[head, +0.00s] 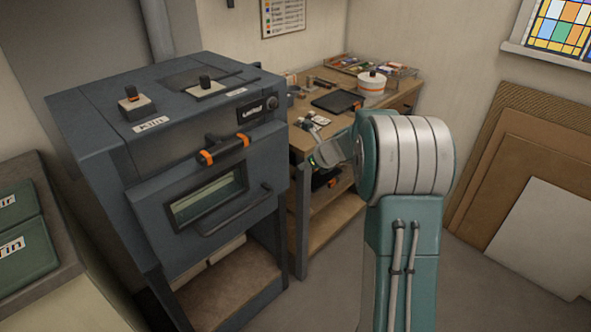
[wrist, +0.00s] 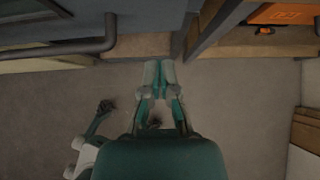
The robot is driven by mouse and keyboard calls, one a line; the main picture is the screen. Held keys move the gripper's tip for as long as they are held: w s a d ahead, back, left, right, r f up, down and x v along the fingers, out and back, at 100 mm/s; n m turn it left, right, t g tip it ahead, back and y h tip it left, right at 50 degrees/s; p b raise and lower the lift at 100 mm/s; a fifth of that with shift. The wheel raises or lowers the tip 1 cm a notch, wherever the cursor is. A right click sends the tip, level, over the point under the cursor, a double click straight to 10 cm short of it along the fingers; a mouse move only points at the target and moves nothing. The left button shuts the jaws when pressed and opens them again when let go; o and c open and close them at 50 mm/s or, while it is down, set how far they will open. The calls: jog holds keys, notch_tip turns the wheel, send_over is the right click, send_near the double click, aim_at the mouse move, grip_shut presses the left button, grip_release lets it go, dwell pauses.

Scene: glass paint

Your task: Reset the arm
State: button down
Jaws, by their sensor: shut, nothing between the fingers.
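My arm stands in front of the workbench in the head view, its teal and pale grey links at the right of centre. My gripper shows in the wrist view (wrist: 160,68), with its two teal fingers shut together and empty, over the bare floor. In the head view the arm's end is seen near the bench's front edge, partly hidden behind the large grey joint. The gripper touches nothing that I can see.
A dark blue-grey kiln (head: 215,180) with orange-tipped handles stands left of the arm. A wooden workbench (head: 375,122) carries a white pot (head: 371,83) and a dark tablet-like slab (head: 337,101). Boards (head: 540,235) lean on the right wall. Green boxes (head: 22,245) sit at far left.

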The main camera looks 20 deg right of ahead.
jog(key=s+a+r+n+g, duration=0.1)
jog(key=s+a+r+n, duration=0.55)
jog(key=s+n, duration=0.2)
jog(key=s+a+r+n+g, duration=0.1)
jog(key=s+a+r+n, duration=0.6)
jog(key=s, duration=0.3)
jog(key=s+a+f+n+h, duration=0.1)
jog(key=s+n, duration=0.7)
jog(key=s, duration=0.1)
jog(key=s+a+f+n+h, duration=0.1)
jog(key=s+n+h, duration=0.1)
jog(key=s+n, duration=0.6)
jog(key=shift+s+a+g+h, duration=0.3)
jog(key=shift+s, duration=0.55)
